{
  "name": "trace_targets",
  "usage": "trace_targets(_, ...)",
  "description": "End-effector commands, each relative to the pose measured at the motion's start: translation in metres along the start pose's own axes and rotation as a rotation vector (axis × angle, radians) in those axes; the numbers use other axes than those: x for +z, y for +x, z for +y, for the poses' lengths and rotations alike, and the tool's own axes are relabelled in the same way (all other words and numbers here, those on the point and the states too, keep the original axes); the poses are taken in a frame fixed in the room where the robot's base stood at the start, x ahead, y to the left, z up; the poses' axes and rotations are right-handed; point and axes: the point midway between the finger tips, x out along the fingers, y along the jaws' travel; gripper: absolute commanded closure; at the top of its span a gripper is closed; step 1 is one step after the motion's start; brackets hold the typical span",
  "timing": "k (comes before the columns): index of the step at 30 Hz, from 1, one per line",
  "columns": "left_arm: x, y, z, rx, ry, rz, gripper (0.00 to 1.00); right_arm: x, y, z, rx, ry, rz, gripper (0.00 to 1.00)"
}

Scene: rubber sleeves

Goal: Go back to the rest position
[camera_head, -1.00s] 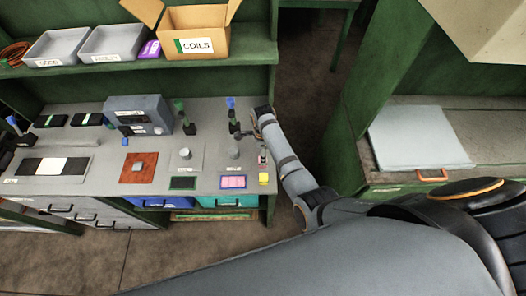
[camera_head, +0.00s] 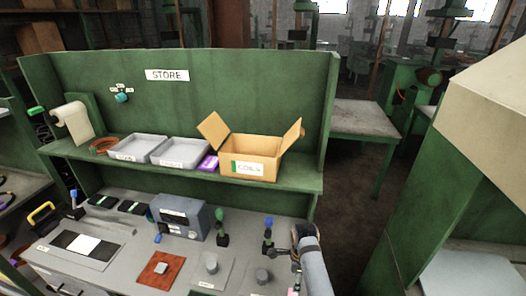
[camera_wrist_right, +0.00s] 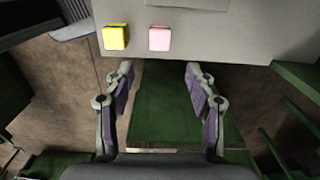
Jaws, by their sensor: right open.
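My right arm comes up from the bottom of the head view, to the right of the bench top (camera_head: 120,262). Its end is at the bench's right front part, where the fingers are hard to make out. In the right wrist view my right gripper (camera_wrist_right: 158,68) is open, with nothing between its two fingers. Ahead of the fingers is the grey bench edge, with a yellow pad (camera_wrist_right: 116,36) and a pink pad (camera_wrist_right: 160,39) on it. My left gripper is not in view.
Blue-topped (camera_head: 268,236) and green-topped (camera_head: 221,226) upright tools stand beside my right arm. A grey box (camera_head: 180,217) and an orange-red mat (camera_head: 160,270) are further left. The shelf holds grey trays and a COILS carton (camera_head: 252,152). The aisle floor (camera_head: 345,215) right of the bench looks clear.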

Motion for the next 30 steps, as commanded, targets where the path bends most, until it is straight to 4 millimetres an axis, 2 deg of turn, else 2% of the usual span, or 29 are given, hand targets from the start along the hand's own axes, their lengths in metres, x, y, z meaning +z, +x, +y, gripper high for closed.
trace_targets(2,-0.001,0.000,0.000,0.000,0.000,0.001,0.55,-0.020,0.006,0.012,-0.018,-0.112,0.007,0.44)
trace_targets(6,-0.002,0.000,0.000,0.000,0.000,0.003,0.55,-0.071,0.004,0.051,-0.093,-0.536,0.045,0.44)
trace_targets(9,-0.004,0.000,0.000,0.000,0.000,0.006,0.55,-0.096,-0.008,0.076,-0.136,-0.837,0.088,0.44)
trace_targets(12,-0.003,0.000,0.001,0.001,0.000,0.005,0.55,-0.111,-0.022,0.097,-0.164,-1.072,0.130,0.44)
trace_targets(18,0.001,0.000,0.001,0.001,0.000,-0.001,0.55,-0.127,-0.049,0.129,-0.196,-1.445,0.205,0.44)
trace_targets(26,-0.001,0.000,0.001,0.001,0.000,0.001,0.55,-0.135,-0.087,0.164,-0.221,-1.861,0.299,0.44)
trace_targets(30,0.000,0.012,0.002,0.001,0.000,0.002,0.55,-0.136,-0.043,0.157,-0.206,-1.879,0.290,0.44)
